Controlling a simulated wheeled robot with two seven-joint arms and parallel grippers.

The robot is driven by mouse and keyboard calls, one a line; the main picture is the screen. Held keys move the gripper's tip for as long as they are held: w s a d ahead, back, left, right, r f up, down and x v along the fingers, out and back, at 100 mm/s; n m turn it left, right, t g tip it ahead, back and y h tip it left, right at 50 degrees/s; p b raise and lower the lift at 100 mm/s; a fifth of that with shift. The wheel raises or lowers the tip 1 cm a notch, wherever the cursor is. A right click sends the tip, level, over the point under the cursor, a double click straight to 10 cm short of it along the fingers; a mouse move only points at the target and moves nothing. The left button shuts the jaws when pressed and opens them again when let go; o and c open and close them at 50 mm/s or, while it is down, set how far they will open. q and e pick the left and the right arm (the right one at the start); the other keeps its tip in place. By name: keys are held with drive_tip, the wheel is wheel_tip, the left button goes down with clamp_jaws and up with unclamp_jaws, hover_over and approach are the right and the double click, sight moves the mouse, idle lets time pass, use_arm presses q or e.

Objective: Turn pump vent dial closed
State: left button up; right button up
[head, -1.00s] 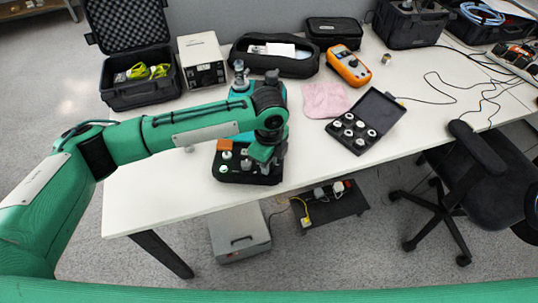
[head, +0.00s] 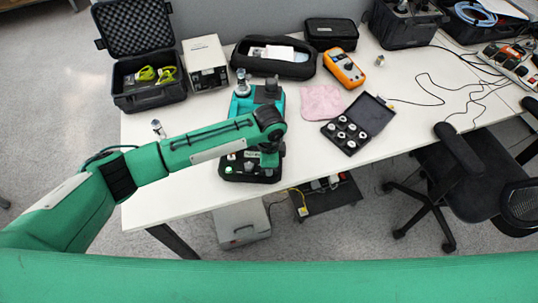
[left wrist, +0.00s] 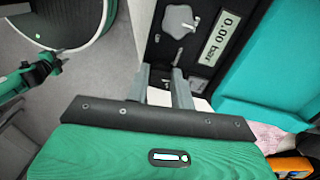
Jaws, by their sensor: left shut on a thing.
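The pump, with a teal body (head: 243,104) and a black front panel (head: 236,172), stands on the white table. My left arm crosses in front of it. My left gripper (head: 268,158) is down at the right part of the panel. In the left wrist view, the two grey fingers of my left gripper (left wrist: 161,76) reach to the panel, below a grey lobed knob (left wrist: 180,22) and beside a display (left wrist: 221,37) reading 0.00 bar. The gripper is shut on a small part, apparently the vent dial, which the fingers largely hide.
A case of round fittings (head: 347,135) and a pink cloth (head: 321,102) lie right of the pump. An orange meter (head: 343,67) and a grey power box (head: 205,62) are behind. A small metal fitting (head: 158,128) stands left. The table's front edge is close.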

use_arm(q)
drive_tip(key=n+p, duration=0.1)
drive_tip(key=p, duration=0.1)
drive_tip(key=n+p, duration=0.4)
drive_tip(key=shift+r, duration=0.3)
drive_tip(key=shift+f+n+p, duration=0.2)
drive_tip(key=shift+n+p, duration=1.1)
drive_tip(key=shift+n, duration=0.1)
drive_tip(key=shift+w, duration=0.1)
drive_tip(key=o, duration=1)
wheel_tip(320, 180, up, 14)
drive_tip(key=b, duration=0.2)
drive_tip(key=shift+f, duration=0.15)
